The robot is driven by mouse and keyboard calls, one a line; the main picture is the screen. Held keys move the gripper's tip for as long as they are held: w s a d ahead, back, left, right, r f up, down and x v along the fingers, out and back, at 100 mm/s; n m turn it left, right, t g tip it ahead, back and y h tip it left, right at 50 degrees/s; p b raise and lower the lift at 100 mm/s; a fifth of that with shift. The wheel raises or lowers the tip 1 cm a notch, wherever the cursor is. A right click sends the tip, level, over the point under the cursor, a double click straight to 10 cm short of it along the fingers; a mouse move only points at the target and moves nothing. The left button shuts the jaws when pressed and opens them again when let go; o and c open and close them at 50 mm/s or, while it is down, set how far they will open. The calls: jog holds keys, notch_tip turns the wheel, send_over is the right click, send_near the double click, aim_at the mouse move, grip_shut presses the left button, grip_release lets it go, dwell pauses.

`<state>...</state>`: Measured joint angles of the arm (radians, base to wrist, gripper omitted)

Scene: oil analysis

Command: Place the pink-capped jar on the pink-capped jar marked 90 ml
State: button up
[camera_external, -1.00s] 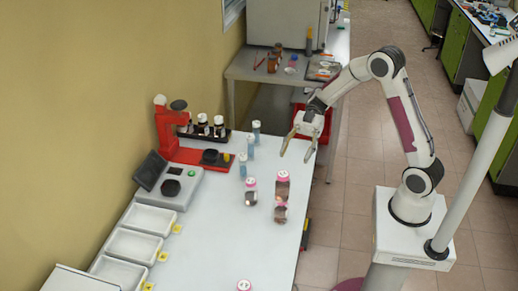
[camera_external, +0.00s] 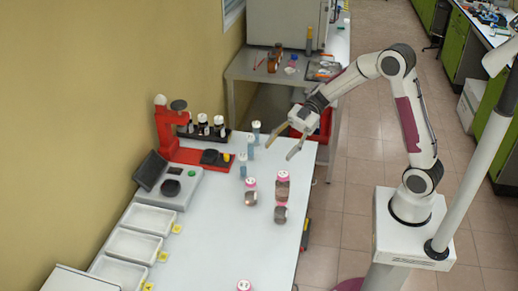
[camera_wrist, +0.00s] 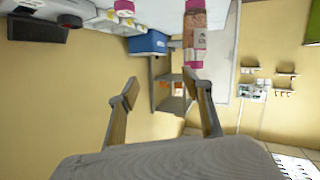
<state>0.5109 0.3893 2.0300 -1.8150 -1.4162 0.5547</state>
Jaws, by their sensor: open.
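Several pink-capped jars are on the white table. One jar (camera_external: 250,198) stands alone near the middle. To its right, a taller-looking jar (camera_external: 282,189) and another jar (camera_external: 280,214) overlap in line; I cannot tell whether they are stacked or one behind the other. Another pink-capped jar (camera_external: 244,286) is cut off at the bottom edge. The wrist view shows pink-capped jars (camera_wrist: 195,42) at the top. The 90 ml marking is not readable. My gripper (camera_external: 278,155) is open and empty, beyond the jars at the table's far right; its fingers also show in the wrist view (camera_wrist: 160,82).
A red stand (camera_external: 170,135), dark vials in a rack (camera_external: 204,130), a scale (camera_external: 170,188) and white trays (camera_external: 133,245) line the left side.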

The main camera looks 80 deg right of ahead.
jog(key=w+d+r+m+t+h, duration=0.4)
jog(key=w+r+t+h, duration=0.3)
jog(key=w+r, duration=0.15)
jog(key=s+d+r+m+h, duration=0.4)
jog(key=s+d+m+h, duration=0.2)
jog(key=s+d+h, duration=0.15)
jog(key=s+a+f+m+g, duration=0.2)
jog(key=s+f, duration=0.4)
jog(key=s, duration=0.7)
jog(key=s+a+f+m+g+y, duration=0.1)
jog(key=s+a+f+m+g, duration=0.2)
jog(key=s, duration=1.1)
jog(key=a+f+g, duration=0.2)
jog(key=a, duration=0.2)
jog(key=shift+s+a+f+g, duration=0.2)
jog(key=shift+a+f+g, duration=0.1)
jog(key=shift+f, duration=0.1)
